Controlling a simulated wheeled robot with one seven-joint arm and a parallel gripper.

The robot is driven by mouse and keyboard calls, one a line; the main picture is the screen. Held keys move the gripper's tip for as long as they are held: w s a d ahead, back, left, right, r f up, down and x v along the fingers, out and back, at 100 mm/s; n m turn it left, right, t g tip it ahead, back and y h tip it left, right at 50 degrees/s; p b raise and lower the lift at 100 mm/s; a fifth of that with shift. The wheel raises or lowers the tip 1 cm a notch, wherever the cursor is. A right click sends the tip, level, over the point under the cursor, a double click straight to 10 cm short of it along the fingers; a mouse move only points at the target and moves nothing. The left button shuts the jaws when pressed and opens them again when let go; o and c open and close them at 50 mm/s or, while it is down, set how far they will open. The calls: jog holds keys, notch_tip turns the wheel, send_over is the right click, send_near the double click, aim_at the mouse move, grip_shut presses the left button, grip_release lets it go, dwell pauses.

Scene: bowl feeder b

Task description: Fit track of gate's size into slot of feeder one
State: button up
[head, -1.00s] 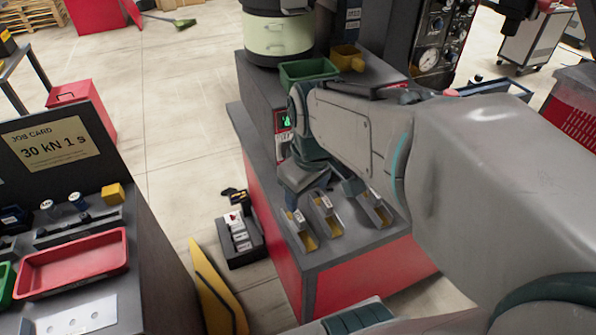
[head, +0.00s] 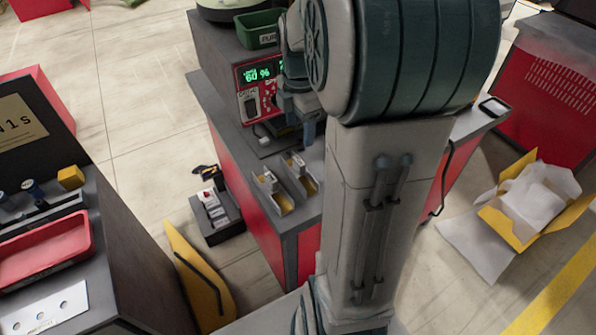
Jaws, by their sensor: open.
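Two tracks with yellow channels and grey sides, a left one (head: 272,192) and a right one (head: 301,178), lie side by side on the grey bench top (head: 292,218) of the red cabinet. My gripper (head: 297,130) is open above the bench, behind the tracks and in front of the red control panel (head: 255,90) with a green display reading 60 %. My arm covers part of the gripper and the bench to its right. A dark flat part (head: 280,143) shows beside the fingers; I cannot tell whether it is the slot. The gate is not identifiable.
A green bin (head: 258,30) stands on the feeder housing. A dark box with white cards (head: 214,215) and a yellow panel (head: 200,275) are on the floor at left. A red tray (head: 45,250) lies on the left bench. An opened yellow carton (head: 525,205) is at right.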

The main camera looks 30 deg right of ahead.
send_over(299, 161)
jog(key=f, duration=0.5)
jog(key=shift+w+d+f, duration=0.2)
jog(key=shift+w+f, duration=0.15)
jog(key=shift+s+a+f, duration=0.1)
jog(key=shift+s+f, duration=0.05)
jog(key=shift+f, duration=1.2)
jog(key=shift+s+a+f, duration=0.1)
jog(key=shift+s+f, duration=0.05)
jog(key=shift+f, duration=1.2)
jog(key=c, duration=1.2)
jog(key=shift+r, duration=0.1)
